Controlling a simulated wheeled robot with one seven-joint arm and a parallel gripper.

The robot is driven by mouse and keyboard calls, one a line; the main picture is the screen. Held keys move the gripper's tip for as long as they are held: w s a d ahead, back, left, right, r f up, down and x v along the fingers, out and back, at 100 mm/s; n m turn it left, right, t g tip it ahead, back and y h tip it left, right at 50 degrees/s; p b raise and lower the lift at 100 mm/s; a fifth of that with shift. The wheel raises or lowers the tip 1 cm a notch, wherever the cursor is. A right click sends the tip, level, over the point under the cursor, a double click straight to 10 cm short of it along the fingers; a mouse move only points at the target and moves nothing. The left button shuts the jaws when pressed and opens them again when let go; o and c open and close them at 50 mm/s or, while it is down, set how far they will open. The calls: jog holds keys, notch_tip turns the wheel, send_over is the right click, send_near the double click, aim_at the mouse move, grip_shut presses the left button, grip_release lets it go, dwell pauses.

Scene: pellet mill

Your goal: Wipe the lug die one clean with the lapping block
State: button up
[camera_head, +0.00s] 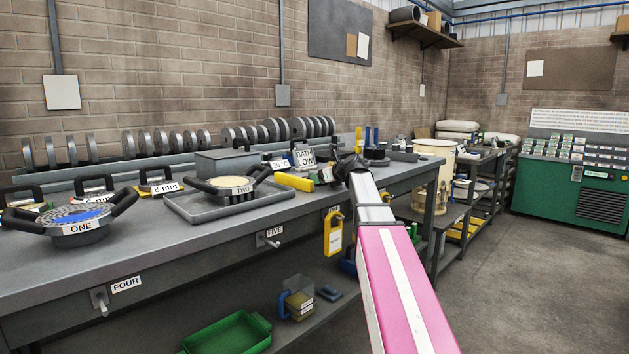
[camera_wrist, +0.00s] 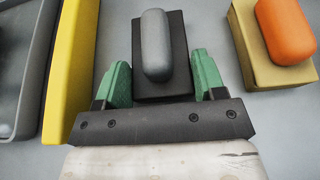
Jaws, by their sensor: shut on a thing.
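The lug die labelled ONE (camera_head: 80,237) lies at the left end of the workbench. It is a round die with two black lugs, and a blue smear covers part of its perforated face. My gripper (camera_head: 346,165) is far to its right, over the bench; its fingers are hard to make out there. In the wrist view my gripper (camera_wrist: 160,88) has its green fingers on either side of a dark block with a rounded grey handle, likely the lapping block (camera_wrist: 178,90). It is shut on this block. Whether the block touches the bench I cannot tell.
Beside the held block are a tan block with an orange handle (camera_wrist: 284,45) and a yellow bar (camera_wrist: 70,60). Die TWO (camera_head: 232,187) sits on a grey tray (camera_head: 190,211) between my gripper and die ONE. A grey box (camera_head: 222,162) stands behind.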

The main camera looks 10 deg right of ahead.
jog(key=shift+r, duration=0.15)
jog(key=shift+r, duration=3.65)
jog(key=o, duration=0.6)
jog(key=c, duration=0.6)
